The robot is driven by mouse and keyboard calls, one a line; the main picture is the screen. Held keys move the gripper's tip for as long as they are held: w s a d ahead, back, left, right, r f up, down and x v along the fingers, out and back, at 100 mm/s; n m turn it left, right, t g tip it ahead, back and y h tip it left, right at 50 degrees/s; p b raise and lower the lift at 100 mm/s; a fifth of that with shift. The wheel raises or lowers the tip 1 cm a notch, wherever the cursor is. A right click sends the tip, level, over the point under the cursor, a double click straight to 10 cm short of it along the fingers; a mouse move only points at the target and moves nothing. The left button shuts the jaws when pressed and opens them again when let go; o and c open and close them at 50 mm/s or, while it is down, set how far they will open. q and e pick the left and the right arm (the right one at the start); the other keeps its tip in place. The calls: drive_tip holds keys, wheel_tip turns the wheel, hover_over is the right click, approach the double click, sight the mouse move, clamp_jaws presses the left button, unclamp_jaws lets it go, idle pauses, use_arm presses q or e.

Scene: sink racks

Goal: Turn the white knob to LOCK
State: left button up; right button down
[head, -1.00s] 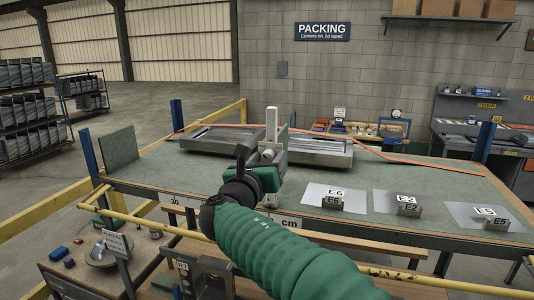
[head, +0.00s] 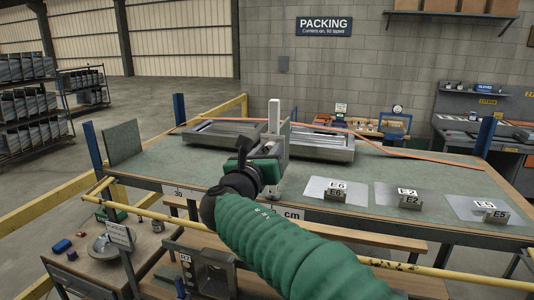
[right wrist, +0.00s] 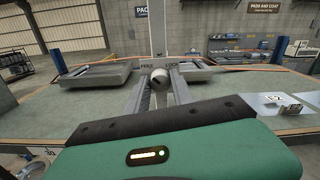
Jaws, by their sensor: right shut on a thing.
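The white knob (right wrist: 160,77) sits at the foot of a pale upright post (right wrist: 157,35) in the right wrist view. FREE is printed to the left of it and LOCK to the right. A dark mark shows on its face, too small to read exactly. My right gripper (right wrist: 161,86) has its two fingers on either side of the knob and is shut on it. In the head view the right gripper (head: 267,157) is at the post (head: 274,116) on the green bench, and the arm largely hides the knob. My left gripper is in neither view.
Shallow metal trays (head: 222,133) (head: 320,145) lie on both sides of the post on the green bench top (head: 160,161). Plates with E labels (head: 400,197) lie at the right. A yellow rail (head: 165,215) runs along the front. An orange strap (head: 400,159) crosses the back.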

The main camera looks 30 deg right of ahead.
drive_tip(key=shift+s+d+f+m+b, duration=0.1)
drive_tip(key=shift+f+m+b, duration=0.05)
drive_tip(key=shift+m+b, duration=4.05)
drive_tip(key=shift+d+f+m+b, duration=0.1)
drive_tip(key=shift+m+b, duration=3.6)
drive_tip(key=shift+m, duration=0.9)
drive_tip(key=c, duration=1.5)
unclamp_jaws()
drive_tip(key=o, duration=0.4)
drive_tip(key=shift+d, duration=0.15)
